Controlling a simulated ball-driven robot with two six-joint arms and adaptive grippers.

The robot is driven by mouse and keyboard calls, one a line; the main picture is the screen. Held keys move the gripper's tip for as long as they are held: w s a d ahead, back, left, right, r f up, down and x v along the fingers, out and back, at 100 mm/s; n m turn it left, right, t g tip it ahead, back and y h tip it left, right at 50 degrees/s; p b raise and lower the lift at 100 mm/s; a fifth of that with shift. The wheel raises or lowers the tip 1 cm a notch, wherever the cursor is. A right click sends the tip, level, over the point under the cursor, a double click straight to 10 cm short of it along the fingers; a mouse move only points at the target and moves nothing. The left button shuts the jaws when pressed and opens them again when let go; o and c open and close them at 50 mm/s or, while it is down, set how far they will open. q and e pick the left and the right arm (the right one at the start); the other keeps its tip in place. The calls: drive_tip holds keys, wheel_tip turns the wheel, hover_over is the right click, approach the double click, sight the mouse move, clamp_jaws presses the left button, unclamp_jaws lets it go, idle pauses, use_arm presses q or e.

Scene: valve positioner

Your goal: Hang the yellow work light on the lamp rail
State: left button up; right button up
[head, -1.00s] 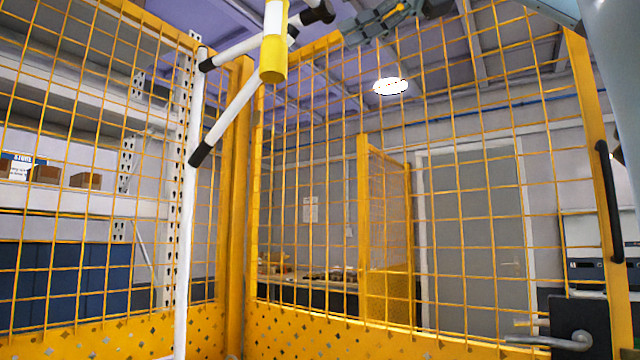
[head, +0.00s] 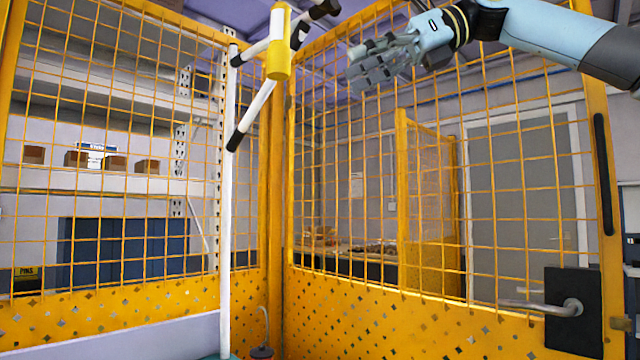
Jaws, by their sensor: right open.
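The yellow work light (head: 278,60), a cylinder with a white upper part and a yellow lower part, is upright at the top, left of centre. It is in front of the white bars of the lamp rail (head: 254,50), which have black ends and join a white upright post (head: 225,210). Its top is cut close to the frame edge, and I cannot tell whether a hook sits over the bar. My right gripper (head: 362,66) is open and empty, to the right of the light with a visible gap, its fingers pointing left. My left gripper is not in view.
Yellow mesh fence panels (head: 340,220) stand behind the rail and meet at a corner post (head: 276,200). A door handle (head: 545,306) with a black plate is at the lower right. Shelves with small boxes (head: 117,163) lie beyond the left mesh.

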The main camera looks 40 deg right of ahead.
drive_tip(key=w+f, duration=0.3)
drive_tip(key=f, duration=0.6)
drive_tip(key=w+f, duration=0.4)
drive_tip(key=f, duration=0.5)
drive_tip(key=w+f, duration=0.4)
drive_tip(key=f, duration=0.5)
drive_tip(key=shift+f+y, duration=0.3)
drive_tip(key=shift+f, duration=0.05)
drive_tip(key=shift+w, duration=0.1)
